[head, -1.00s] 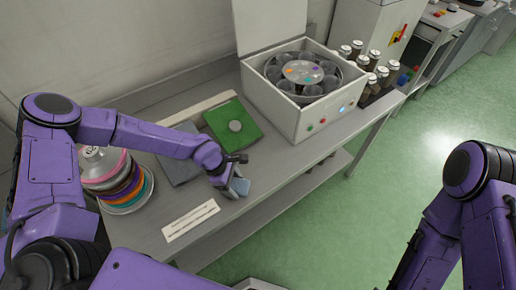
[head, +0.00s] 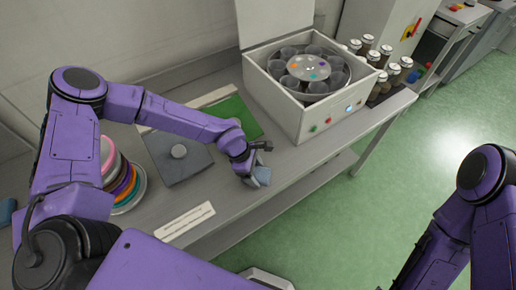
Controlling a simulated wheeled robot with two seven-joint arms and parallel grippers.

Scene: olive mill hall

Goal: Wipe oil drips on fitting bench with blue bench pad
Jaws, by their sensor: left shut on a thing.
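My left gripper (head: 254,169) is shut on a small blue-grey pad, the blue bench pad (head: 262,177), close over the front part of the fitting bench (head: 285,178). Whether the pad touches the bench top cannot be told for sure. No oil drips can be made out at this size; any under the pad or arm are hidden. My right arm shows at the right, but its gripper is out of view.
Coloured discs (head: 125,185) are stacked at the left. A white machine (head: 310,115) stands right, with several capped bottles (head: 385,78) beyond. A label strip (head: 184,222) lies in front.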

